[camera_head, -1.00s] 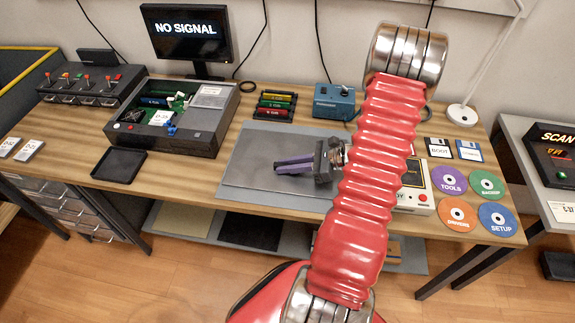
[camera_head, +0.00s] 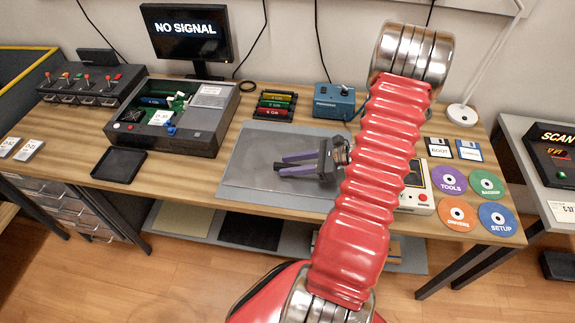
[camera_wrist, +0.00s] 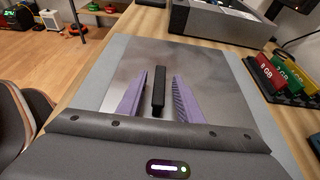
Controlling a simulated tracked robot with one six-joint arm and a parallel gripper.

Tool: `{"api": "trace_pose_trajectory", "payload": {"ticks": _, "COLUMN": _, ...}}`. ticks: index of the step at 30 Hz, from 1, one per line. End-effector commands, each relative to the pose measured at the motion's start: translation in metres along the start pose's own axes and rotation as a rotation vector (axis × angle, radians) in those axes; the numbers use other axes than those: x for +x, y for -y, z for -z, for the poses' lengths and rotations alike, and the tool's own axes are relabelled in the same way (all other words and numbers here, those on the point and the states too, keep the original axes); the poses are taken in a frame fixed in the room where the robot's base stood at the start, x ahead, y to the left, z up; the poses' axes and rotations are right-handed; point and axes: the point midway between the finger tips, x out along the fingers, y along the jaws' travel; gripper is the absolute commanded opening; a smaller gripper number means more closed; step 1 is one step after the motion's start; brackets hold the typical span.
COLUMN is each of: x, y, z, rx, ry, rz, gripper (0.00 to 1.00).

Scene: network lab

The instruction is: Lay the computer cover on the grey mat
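The computer cover (camera_head: 255,150), a dull grey metal plate with a black bar handle (camera_wrist: 158,90), appears to lie flat on the grey mat (camera_wrist: 94,82). In the wrist view the mat shows as a lighter border around the cover (camera_wrist: 195,58). My gripper (camera_head: 283,164) is low over the cover, its two purple fingers spread. In the wrist view the fingers (camera_wrist: 158,85) stand on either side of the handle with a visible gap on each side. The cover's near edge is hidden behind my gripper in the wrist view.
The opened computer case (camera_head: 190,125) stands left of the mat, with a black tray (camera_head: 119,165) in front of it. Memory sticks in a rack (camera_head: 275,104) and a blue box (camera_head: 334,101) stand behind the mat. Discs (camera_head: 447,179) and floppies lie to the right.

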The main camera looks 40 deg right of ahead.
Motion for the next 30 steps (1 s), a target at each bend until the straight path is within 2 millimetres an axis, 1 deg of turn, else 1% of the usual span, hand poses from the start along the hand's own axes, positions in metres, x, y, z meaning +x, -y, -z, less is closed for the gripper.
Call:
{"api": "trace_pose_trajectory", "payload": {"ticks": 12, "x": -0.07, "y": 0.001, "z": 0.0, "rx": -0.001, "ry": -0.002, "rz": 0.005, "gripper": 0.33}}
{"api": "trace_pose_trajectory", "payload": {"ticks": 18, "x": -0.098, "y": 0.001, "z": 0.001, "rx": -0.001, "ry": -0.001, "rz": 0.003, "gripper": 0.33}}
{"api": "trace_pose_trajectory", "payload": {"ticks": 23, "x": -0.107, "y": 0.0, "z": 0.0, "rx": 0.001, "ry": 0.0, "rz": 0.001, "gripper": 0.33}}
{"api": "trace_pose_trajectory", "payload": {"ticks": 30, "x": -0.107, "y": 0.0, "z": 0.0, "rx": 0.0, "ry": 0.0, "rz": 0.0, "gripper": 0.33}}
